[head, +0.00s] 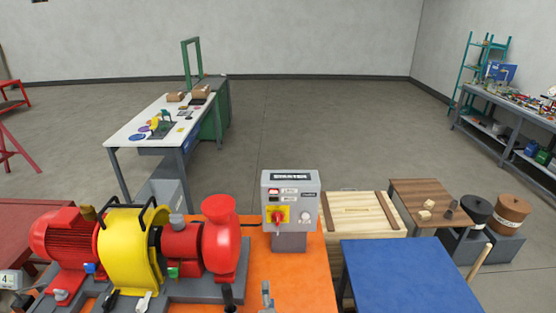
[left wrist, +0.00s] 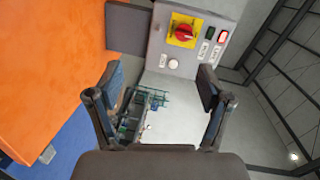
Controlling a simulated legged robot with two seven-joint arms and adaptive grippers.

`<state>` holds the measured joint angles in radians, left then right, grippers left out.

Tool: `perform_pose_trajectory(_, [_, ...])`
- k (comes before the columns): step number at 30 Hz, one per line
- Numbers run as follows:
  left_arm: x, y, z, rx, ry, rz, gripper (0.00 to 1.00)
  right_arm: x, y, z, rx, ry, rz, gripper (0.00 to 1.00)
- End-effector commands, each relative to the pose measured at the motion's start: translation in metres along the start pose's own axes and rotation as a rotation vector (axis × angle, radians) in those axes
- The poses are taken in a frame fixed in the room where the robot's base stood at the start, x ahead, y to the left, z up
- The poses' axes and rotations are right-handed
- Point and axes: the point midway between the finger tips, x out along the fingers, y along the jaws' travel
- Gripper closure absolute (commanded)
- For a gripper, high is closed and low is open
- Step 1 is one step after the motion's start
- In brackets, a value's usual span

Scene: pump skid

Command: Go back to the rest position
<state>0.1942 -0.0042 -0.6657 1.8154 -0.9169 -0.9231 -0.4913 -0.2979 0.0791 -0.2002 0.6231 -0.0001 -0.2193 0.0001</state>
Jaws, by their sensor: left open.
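My left gripper (left wrist: 160,73) shows in the left wrist view with its two dark fingers spread wide and nothing between them. Beyond the fingertips is the grey control box (left wrist: 155,38), with a red rotary switch (left wrist: 184,32) on a yellow plate. In the head view, the same control box (head: 291,190) stands at the back of the orange skid top (head: 305,267). A small grey piece shows at the head view's bottom edge; I cannot tell whether it is part of my gripper. My right gripper is in neither view.
The red motor (head: 67,240), yellow guard (head: 128,248) and red pump (head: 221,240) fill the skid's left side. A wooden crate (head: 362,240) and blue table (head: 405,270) stand right. A white-topped bench (head: 130,134) is behind, with open floor beyond.

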Motion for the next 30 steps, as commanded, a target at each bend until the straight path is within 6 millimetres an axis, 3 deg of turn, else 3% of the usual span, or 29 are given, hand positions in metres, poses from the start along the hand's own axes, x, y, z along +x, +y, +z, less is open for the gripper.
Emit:
perform_pose_trajectory(5, [-0.015, 0.031, 0.039, -0.15, -0.077, 0.122, 0.21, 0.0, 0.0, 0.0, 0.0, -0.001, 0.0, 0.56])
perform_pose_trajectory(11, [-0.051, 0.078, 0.095, -0.383, -0.211, 0.305, 0.21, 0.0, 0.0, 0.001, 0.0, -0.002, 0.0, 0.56])
perform_pose_trajectory(18, [-0.13, 0.138, 0.166, -0.709, -0.436, 0.565, 0.21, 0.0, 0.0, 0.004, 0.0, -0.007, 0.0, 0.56])
perform_pose_trajectory(24, [-0.194, 0.162, 0.2, -0.893, -0.587, 0.718, 0.21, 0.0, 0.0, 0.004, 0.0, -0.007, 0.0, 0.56])
perform_pose_trajectory(30, [-0.25, 0.171, 0.22, -1.019, -0.709, 0.834, 0.21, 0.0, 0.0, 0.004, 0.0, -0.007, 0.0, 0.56])
